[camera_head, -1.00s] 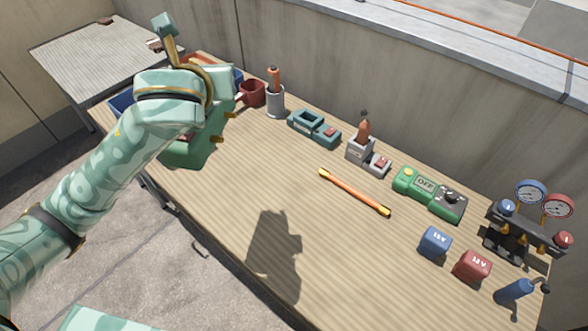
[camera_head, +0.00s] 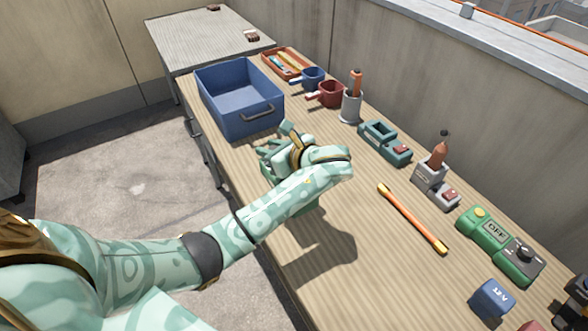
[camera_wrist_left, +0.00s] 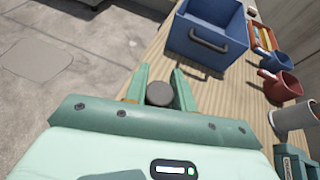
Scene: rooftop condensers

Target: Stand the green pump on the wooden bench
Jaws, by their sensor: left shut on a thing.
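The green pump (camera_head: 312,205) is mostly hidden behind my left arm in the head view, with green parts showing around the wrist. My left gripper (camera_head: 283,146) is shut on it, over the near left part of the wooden bench (camera_head: 390,290). In the left wrist view, a dark round part of the pump (camera_wrist_left: 158,93) shows between the two green fingers. A shadow lies on the planks just below the pump. I cannot tell whether its base touches the bench. My right gripper is not in view.
A blue bin (camera_head: 240,100) stands close beyond the gripper. Mugs, a grey holder (camera_head: 352,106), a teal device (camera_head: 384,142) and a green meter (camera_head: 498,245) line the back. An orange rod (camera_head: 412,218) lies mid-bench. The planks between rod and front edge are clear.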

